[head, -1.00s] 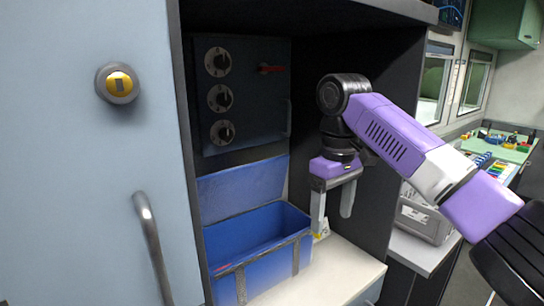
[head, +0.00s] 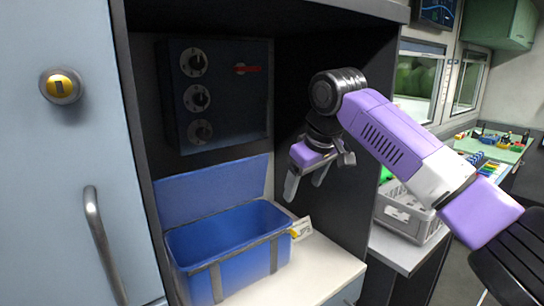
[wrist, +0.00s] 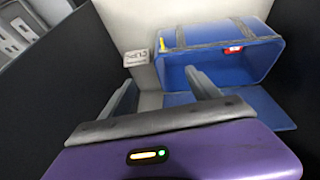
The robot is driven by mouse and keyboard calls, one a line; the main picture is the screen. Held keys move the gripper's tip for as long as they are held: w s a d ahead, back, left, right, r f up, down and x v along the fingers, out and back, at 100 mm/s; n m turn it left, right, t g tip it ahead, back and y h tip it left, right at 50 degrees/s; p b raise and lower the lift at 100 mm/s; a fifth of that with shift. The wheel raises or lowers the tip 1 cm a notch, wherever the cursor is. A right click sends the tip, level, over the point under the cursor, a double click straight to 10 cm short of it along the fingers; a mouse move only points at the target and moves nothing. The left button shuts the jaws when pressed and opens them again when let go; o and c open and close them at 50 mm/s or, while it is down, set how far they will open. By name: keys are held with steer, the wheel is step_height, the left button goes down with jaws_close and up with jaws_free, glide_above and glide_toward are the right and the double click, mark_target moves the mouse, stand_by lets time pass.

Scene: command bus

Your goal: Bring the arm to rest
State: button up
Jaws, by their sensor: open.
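My gripper (head: 306,184) is open and empty. In the head view it hangs in front of the dark cabinet niche, above and to the right of the blue box (head: 228,240). The wrist view shows its two fingers (wrist: 163,92) apart with nothing between them. The blue box also shows in the wrist view (wrist: 225,62). It stands with its lid raised at the back, on the pale niche shelf (head: 322,262). My purple and black arm reaches in from the right.
A small white label card (head: 302,228) stands beside the box. A dark panel with knobs (head: 215,92) is on the niche's back wall. A cabinet door with a handle (head: 104,243) is at left. A grey crate (head: 404,213) sits on the counter at right.

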steer(key=w+a+f+t+y, duration=0.2)
steer(key=a+f+t+y, duration=0.25)
steer(key=a, duration=0.75)
steer(key=s+f+m+t+y+b, duration=0.2)
steer(key=s+f+t+y, duration=0.2)
steer(key=s+t, duration=0.15)
steer(key=s+d+f+m+t+h+b, duration=0.1)
steer(key=s+d+f+m+t+h, duration=0.15)
steer(key=s+d+f, duration=0.4)
steer(key=s+d+f+m+t+h+b, duration=0.1)
steer(key=s+d+f+m+h, duration=0.2)
steer(key=s, duration=0.7)
steer(key=s+d+f+m+t+h, duration=0.25)
steer(key=s+d, duration=0.35)
steer(key=s, duration=0.3)
steer(key=s+d+f+g+b, duration=0.1)
steer(key=s+d+f+g, duration=0.1)
steer(key=s, duration=0.7)
steer(key=s+d+f+n+g+h+b, duration=0.1)
steer(key=s+d+f, duration=0.3)
steer(key=s, duration=0.5)
steer(key=s+d+f+n+g+h+b, duration=0.1)
steer(key=s+d+f+g, duration=0.1)
steer(key=s, duration=0.8)
step_height(320, 180, down, 2)
steer(key=shift+d+f+g, duration=0.2)
steer(key=shift+d+g, duration=0.1)
steer(key=shift+d, duration=0.15)
